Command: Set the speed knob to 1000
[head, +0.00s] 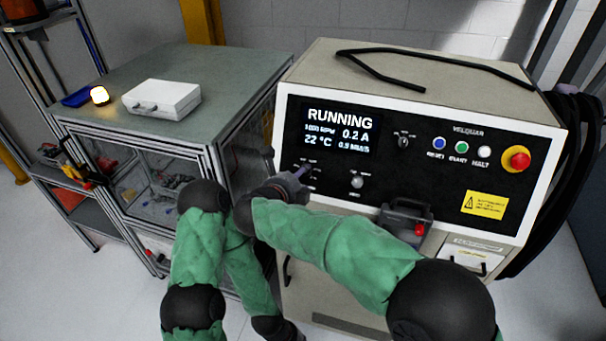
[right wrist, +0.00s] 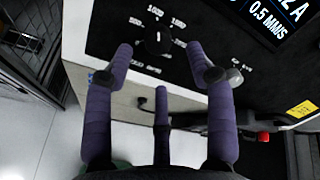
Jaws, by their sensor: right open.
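The speed knob (right wrist: 158,42) is a dark round knob in a ring of white number marks on the machine's black panel. In the right wrist view it lies between and beyond the two spread fingertips of my right gripper (right wrist: 161,62); I see no clear contact. Its pointer looks turned toward the top marks, but the exact value is too small to read. In the head view my right gripper (head: 291,184) is at the panel's lower left and partly hides the knob area. The display (head: 340,130) shows RUNNING and a blurred rpm line that looks like 1000. My left gripper is not visible.
A silver knob (head: 357,182) sits right of the speed knob. Blue, green and white buttons and a red emergency stop (head: 516,159) are farther right. A black handled block (head: 405,217) juts out below the panel. A workbench (head: 215,83) with a white case stands at left.

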